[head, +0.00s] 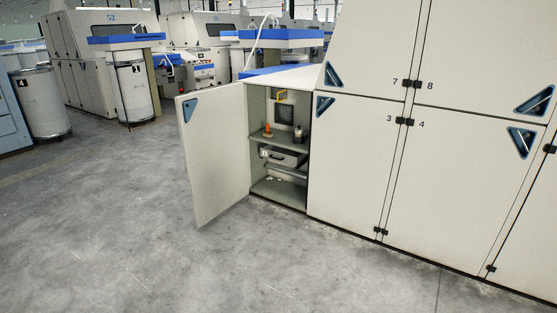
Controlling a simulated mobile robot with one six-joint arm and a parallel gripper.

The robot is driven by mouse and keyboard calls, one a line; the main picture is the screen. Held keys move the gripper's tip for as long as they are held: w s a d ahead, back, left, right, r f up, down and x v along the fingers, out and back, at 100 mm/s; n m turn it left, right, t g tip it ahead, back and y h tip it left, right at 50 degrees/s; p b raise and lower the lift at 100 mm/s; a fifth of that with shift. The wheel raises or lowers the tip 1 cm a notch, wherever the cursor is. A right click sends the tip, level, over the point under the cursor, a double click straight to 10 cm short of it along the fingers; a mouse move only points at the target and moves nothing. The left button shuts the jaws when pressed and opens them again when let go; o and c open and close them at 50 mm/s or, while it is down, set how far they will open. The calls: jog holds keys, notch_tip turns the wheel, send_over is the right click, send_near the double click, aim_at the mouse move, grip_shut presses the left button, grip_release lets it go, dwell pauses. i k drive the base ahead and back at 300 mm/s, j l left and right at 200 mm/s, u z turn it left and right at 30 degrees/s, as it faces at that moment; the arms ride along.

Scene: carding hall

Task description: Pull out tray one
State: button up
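A cabinet (256,111) stands open in the middle of the head view. Inside it, on the level below a shelf (258,137), is a grey tray or drawer front (276,153) with a dark handle. A small light mark shows at its left end, too small to read, so I cannot tell whether this is tray one. It appears pushed in, within the cabinet's depth. Its right end is partly hidden by the cabinet's side. My gripper is not in view.
The cabinet door (216,150) swings out to the left. An orange item (267,130) and a small bottle-like item (298,134) stand on the shelf. Closed machine panels (345,165) flank the right. Cans (40,102) stand back left. The grey floor (150,240) in front is clear.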

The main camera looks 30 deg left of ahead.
aim_at(284, 153)
jog(key=i+j, duration=0.35)
jog(key=j, duration=0.15)
jog(key=i+j, duration=0.3)
jog(key=j, duration=0.2)
jog(key=i+j, duration=0.35)
jog(key=j, duration=0.15)
jog(key=i+j, duration=0.3)
jog(key=j, duration=0.2)
jog(key=i+j, duration=0.3)
jog(key=j, duration=0.25)
jog(key=i+j, duration=0.35)
jog(key=j, duration=0.25)
jog(key=i+j, duration=0.3)
jog(key=j, duration=0.25)
jog(key=i+j, duration=0.3)
jog(key=j, duration=0.25)
jog(key=i+j, duration=0.3)
jog(key=j, duration=0.3)
jog(key=i+j, duration=0.35)
jog(key=j, duration=0.2)
jog(key=i+j, duration=0.3)
jog(key=j, duration=0.25)
jog(key=i+j, duration=0.3)
jog(key=j, duration=0.3)
